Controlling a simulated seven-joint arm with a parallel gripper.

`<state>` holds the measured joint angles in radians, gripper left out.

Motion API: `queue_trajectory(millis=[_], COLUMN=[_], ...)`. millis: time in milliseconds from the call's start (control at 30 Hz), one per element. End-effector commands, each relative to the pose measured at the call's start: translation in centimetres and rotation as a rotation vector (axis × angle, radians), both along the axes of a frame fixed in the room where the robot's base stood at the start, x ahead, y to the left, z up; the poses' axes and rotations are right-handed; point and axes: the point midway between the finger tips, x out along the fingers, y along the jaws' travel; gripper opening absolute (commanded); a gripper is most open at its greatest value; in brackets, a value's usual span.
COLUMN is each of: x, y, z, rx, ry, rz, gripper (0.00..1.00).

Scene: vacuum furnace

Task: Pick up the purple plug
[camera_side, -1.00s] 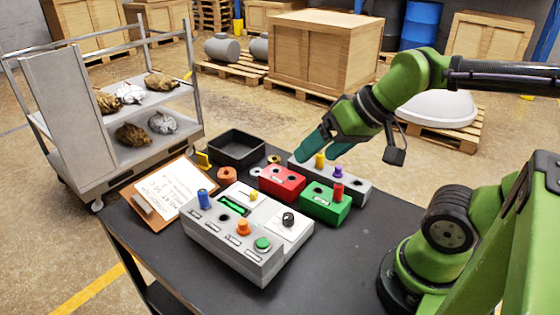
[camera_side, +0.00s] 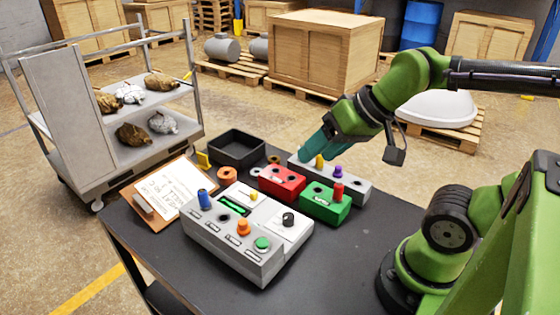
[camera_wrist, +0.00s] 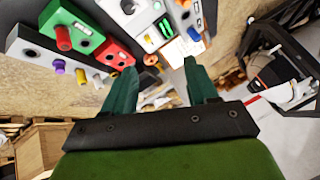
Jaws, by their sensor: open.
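The purple plug (camera_side: 338,172) stands upright in the long grey block (camera_side: 357,188) at the back of the table, to the right of the yellow plug (camera_side: 319,160). In the wrist view the purple plug (camera_wrist: 59,67) is at the left, outside the jaws. My gripper (camera_side: 312,150) is open and empty, above the left end of the grey block, with the fingers slanting down to the left. In the wrist view the fingertips of my gripper (camera_wrist: 160,67) are apart, with no plug between them.
A red box (camera_side: 282,181) and a green box (camera_side: 322,207) with a red plug (camera_side: 338,191) stand in front of the grey block. A control panel (camera_side: 240,240), a black tray (camera_side: 237,149) and a clipboard (camera_side: 165,195) are to the left. The front right tabletop is clear.

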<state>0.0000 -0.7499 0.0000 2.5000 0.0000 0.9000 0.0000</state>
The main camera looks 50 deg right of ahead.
Motion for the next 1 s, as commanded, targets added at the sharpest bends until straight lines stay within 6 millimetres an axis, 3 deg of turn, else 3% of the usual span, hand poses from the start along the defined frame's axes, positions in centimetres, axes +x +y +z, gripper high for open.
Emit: queue_trajectory(millis=[233,367,467,567,700,800,900,1000], x=[0.0,0.9,2.4,3.7,4.0,3.7,3.4,3.5], y=[-0.1,-2.2,-6.0,-11.2,-17.7,-21.1,-22.8,-23.1], z=[0.0,-0.9,-1.4,-1.9,-2.6,-2.9,-2.8,-2.2], rx=[0.0,0.003,-0.016,-0.096,-0.199,-0.254,-0.301,-0.351], ry=[0.0,0.051,0.126,0.224,0.344,0.397,0.415,0.402], rz=[-0.006,-0.09,-0.176,-0.146,0.034,0.204,0.383,0.541], gripper=[0.58,0.58,0.58,0.58,0.58,0.58,0.58,0.58])
